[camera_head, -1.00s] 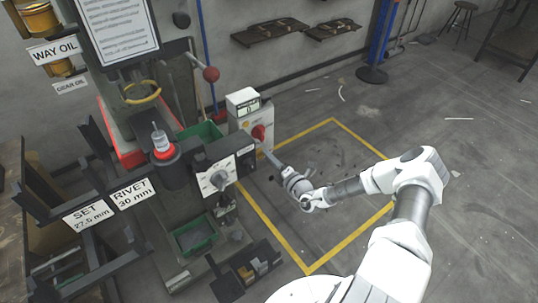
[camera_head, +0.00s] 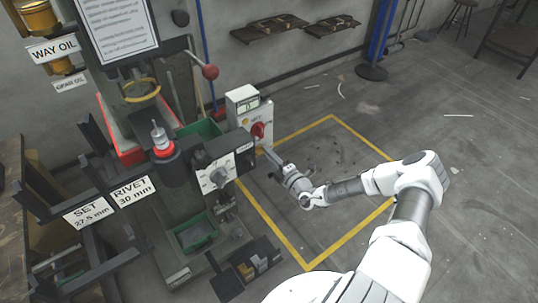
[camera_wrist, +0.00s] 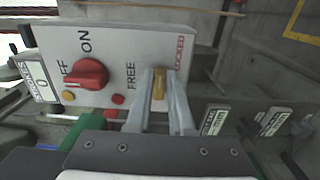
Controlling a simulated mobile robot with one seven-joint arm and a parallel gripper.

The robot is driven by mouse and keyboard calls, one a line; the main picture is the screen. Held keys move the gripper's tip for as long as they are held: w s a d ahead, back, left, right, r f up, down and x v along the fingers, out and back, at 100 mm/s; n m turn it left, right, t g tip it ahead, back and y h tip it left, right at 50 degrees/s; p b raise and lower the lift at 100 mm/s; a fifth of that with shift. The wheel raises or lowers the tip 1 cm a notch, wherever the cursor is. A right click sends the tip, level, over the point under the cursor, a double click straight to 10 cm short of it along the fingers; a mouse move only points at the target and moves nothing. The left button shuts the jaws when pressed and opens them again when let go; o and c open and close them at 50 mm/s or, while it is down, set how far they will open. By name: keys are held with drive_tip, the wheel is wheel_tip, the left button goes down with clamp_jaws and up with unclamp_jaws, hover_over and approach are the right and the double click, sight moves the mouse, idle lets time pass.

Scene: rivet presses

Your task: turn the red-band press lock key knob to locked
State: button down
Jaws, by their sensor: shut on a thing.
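The brass-yellow lock key knob (camera_wrist: 160,88) is on the pale control box face (camera_wrist: 112,48) in the wrist view, between the words FREE and LOCKED. My gripper (camera_wrist: 160,78) is shut on it, one finger on each side. The knob's long side runs up and down in the picture; I cannot tell which word it points to. In the head view my gripper (camera_head: 268,152) reaches the control box (camera_head: 250,118) from the right, and the knob is hidden there. The press (camera_head: 135,125) has red trim around its column.
A large red selector (camera_wrist: 86,78) marked ON and OFF is left of my fingers, with small yellow and red buttons below it.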

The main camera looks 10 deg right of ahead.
drive_tip(key=shift+a+f, duration=0.1)
drive_tip(key=c, duration=0.8)
unclamp_jaws()
drive_tip(key=shift+s, duration=0.1)
drive_tip(key=p+v, duration=0.2)
drive_tip(key=v, duration=1.5)
drive_tip(key=shift+s+p, duration=0.15)
drive_tip(key=shift+p, duration=0.25)
